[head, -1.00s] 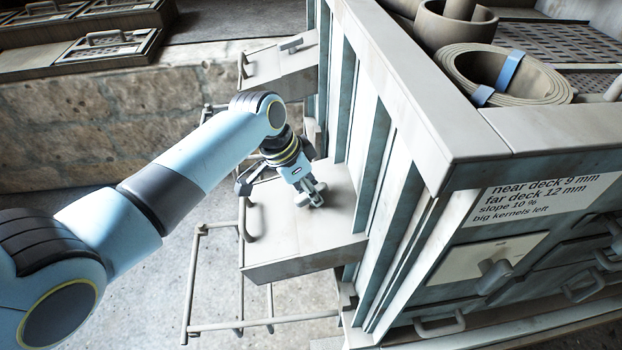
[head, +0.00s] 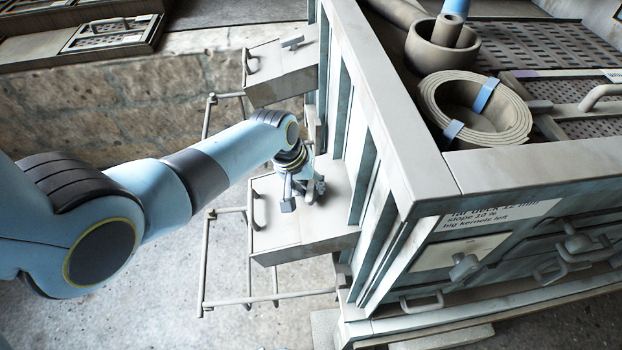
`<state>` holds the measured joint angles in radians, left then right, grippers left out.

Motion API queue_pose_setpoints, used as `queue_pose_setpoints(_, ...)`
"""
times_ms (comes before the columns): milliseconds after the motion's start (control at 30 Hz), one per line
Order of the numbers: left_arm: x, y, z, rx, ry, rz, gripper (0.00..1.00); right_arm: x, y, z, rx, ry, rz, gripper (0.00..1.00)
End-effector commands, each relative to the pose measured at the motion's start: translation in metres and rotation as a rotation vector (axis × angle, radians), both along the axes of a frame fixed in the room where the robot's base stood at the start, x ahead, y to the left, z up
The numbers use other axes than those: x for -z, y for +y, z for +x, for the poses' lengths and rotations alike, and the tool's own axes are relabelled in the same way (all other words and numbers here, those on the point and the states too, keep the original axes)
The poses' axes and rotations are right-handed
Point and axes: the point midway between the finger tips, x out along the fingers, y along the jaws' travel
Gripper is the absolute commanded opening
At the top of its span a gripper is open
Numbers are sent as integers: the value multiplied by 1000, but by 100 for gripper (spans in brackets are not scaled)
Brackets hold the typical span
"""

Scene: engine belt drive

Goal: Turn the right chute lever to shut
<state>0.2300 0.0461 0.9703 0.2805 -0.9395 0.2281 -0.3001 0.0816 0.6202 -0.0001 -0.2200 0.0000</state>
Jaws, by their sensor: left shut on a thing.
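My left gripper (head: 304,193) is over the top of the nearer chute (head: 303,236), a grey box on the side of the machine. It is shut on that chute's small grey lever (head: 320,187). The fingers hide most of the lever, so I cannot tell its exact angle. The farther chute (head: 281,79) carries a similar small lever (head: 292,41), with nothing touching it. My right gripper is out of view.
The machine's corner wall (head: 405,110) rises close to the right of the gripper. A rolled belt with blue bands (head: 432,108) lies on top. A rail frame (head: 206,255) stands beside the nearer chute. Open floor lies at lower left.

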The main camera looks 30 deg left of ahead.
Motion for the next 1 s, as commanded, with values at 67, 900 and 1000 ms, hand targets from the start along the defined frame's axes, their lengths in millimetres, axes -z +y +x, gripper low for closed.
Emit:
queue_pose_setpoints(67,-3,0,1,-56,12,-10,0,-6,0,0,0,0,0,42)
queue_pose_setpoints(900,0,1,1,-298,65,-51,0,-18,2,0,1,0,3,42)
queue_pose_setpoints(1000,0,1,1,-298,65,-51,0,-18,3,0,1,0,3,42)
